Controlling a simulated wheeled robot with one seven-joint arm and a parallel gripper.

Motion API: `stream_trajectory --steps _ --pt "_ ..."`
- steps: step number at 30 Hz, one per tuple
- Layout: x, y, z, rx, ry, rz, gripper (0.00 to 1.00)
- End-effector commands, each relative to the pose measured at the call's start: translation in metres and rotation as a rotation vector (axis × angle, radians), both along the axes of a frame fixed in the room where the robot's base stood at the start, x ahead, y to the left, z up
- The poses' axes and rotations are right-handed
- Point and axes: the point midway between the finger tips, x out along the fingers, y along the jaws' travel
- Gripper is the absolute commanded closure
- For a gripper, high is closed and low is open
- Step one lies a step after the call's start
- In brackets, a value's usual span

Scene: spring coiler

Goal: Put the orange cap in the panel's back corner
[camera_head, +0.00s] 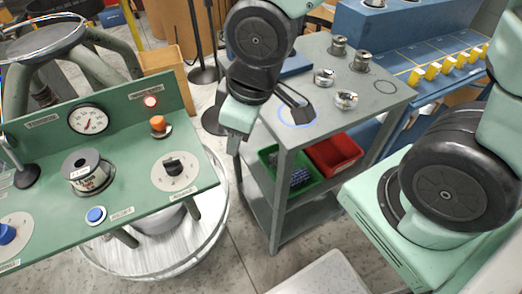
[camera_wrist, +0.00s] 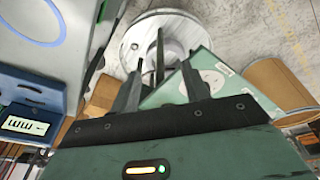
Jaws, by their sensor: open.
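The orange cap (camera_head: 158,121) is on the green panel (camera_head: 130,180), towards its back right, close to the upright back board. It seems to sit on a small dark round base. My gripper (camera_head: 235,142) hangs to the right of the panel, between it and the grey cart, apart from the cap. In the wrist view my gripper (camera_wrist: 160,85) has its two dark fingers spread with nothing between them. A green corner of the panel (camera_wrist: 165,94) shows behind the fingers there. The cap is not visible in the wrist view.
The grey cart (camera_head: 357,110) holds several metal spools on top, red and green bins below.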

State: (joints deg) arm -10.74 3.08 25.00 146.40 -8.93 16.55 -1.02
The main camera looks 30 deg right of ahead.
Motion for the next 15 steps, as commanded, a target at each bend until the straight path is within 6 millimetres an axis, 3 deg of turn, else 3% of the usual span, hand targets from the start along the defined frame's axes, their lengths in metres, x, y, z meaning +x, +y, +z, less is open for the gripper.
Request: stream_trajectory --steps 3,6,9,15 --pt "-0.047 0.004 0.018 -0.042 0.109 -0.06 0.54" --pt "-0.074 0.005 0.027 -0.057 0.182 -0.093 0.54" --pt "-0.087 0.005 0.031 -0.063 0.221 -0.107 0.54" --pt "-0.089 0.005 0.031 -0.065 0.23 -0.111 0.54"
